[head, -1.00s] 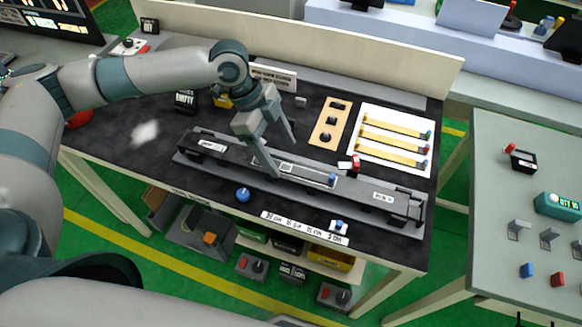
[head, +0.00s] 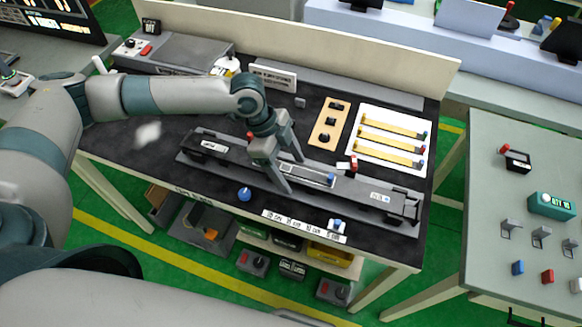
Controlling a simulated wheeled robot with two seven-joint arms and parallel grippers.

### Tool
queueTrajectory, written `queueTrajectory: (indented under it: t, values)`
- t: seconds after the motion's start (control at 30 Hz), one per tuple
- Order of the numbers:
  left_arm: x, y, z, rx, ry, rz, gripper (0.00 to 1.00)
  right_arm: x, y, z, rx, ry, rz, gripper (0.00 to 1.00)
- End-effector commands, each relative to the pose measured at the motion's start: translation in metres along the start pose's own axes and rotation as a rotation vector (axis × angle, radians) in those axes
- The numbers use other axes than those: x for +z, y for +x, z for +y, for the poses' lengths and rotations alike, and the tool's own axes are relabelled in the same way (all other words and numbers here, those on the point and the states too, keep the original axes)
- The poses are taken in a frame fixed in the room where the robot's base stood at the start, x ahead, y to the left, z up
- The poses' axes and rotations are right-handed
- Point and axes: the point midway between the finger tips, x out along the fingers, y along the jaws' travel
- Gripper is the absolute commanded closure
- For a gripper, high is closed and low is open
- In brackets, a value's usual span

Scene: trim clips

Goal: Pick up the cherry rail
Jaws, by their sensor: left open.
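Three yellow strips lie side by side on a white board (head: 361,157) at the bench's back right. Their right ends carry small coloured tips; the middle strip (head: 391,143) has a red tip, which may mark the cherry rail, but I cannot be sure. A long black fixture (head: 240,163) lies along the bench, with a pale-edged strip (head: 318,176) with a blue tip on its middle. My left gripper (head: 294,174) is open over this strip, pointing down, with one finger on the far side and one on the near side. I see nothing held. My right gripper is not in view.
A tan plate with black knobs (head: 329,124) lies left of the white board. A small red and white block (head: 353,165) is at the fixture's back edge. A blue knob (head: 244,194) stands in front of the fixture. A second grey table (head: 490,200) is at right.

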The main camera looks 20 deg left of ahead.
Motion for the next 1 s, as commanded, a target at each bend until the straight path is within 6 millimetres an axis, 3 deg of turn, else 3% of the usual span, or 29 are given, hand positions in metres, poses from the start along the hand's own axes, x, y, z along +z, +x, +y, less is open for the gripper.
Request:
queueTrajectory:
  t: [0.53, 0.57, 0.77, 1.0]
  values:
    - [0.0007, 0.0064, 0.0003, 0.000, 0.000, -0.001, 0.31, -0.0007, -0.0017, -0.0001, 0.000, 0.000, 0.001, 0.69]
    - [0.0006, 0.0064, 0.0003, 0.000, 0.000, 0.000, 0.34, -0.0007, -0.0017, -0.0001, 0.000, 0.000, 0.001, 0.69]
    - [0.0006, 0.0063, 0.0003, 0.000, 0.000, 0.000, 0.81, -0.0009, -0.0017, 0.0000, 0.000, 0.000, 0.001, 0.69]
    - [0.0001, 0.0057, -0.0001, -0.001, 0.000, 0.000, 0.84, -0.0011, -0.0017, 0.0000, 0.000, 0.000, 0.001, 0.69]
